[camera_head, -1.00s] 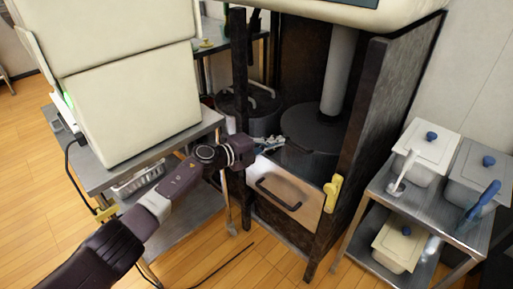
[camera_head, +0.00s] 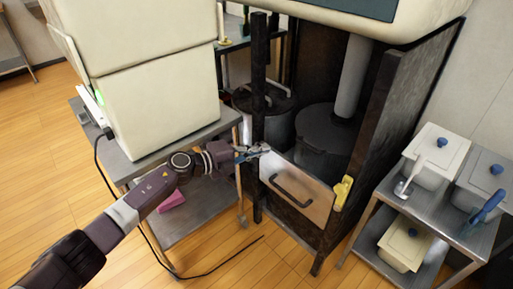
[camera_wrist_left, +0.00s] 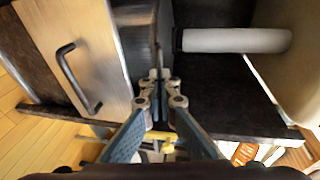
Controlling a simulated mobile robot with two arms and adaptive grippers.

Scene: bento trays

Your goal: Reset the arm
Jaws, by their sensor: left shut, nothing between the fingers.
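My left arm reaches in from the lower left in the head view. Its left gripper (camera_head: 262,150) is shut and empty, near the left post of the dark cabinet (camera_head: 258,190) and the top left corner of its front panel (camera_head: 298,187). In the left wrist view the gripper (camera_wrist_left: 160,76) has its fingertips together with nothing between them. The panel with its dark handle (camera_wrist_left: 78,78) shows to the left there. I cannot tell whether the gripper touches the cabinet. My right gripper is not in view.
A large white box-shaped unit (camera_head: 160,105) stands on a metal cart (camera_head: 225,125) left of the cabinet. Dark pots (camera_head: 322,135) stand inside the cabinet. A cart with lidded white containers (camera_head: 436,150) is at the right. A black cable lies on the wooden floor.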

